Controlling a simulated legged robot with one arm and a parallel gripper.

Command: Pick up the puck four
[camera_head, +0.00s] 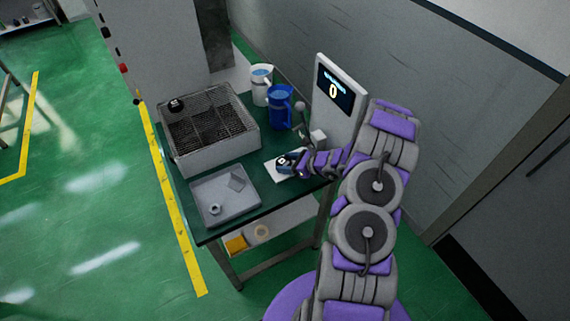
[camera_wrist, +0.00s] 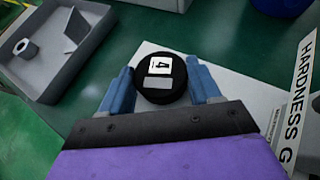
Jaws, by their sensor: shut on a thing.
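The puck four (camera_wrist: 160,80) is a round black disc with a white label reading 4 and a grey patch. In the wrist view it sits between the two blue fingers of my gripper (camera_wrist: 162,88), which is shut on it. A white plate (camera_wrist: 232,100) lies under and around it; I cannot tell whether the puck touches it. In the head view, my gripper (camera_head: 291,162) is over the white plate (camera_head: 279,172) in front of the display unit, and the puck (camera_head: 283,160) shows small at its fingers.
A display unit (camera_head: 338,95) showing 0 stands behind my gripper. A blue jug (camera_head: 279,108) and a white jug (camera_head: 260,88) stand further back. A grey tray (camera_head: 226,205) with small parts is at the front left. A grated box (camera_head: 210,150) holds another black puck (camera_head: 176,105).

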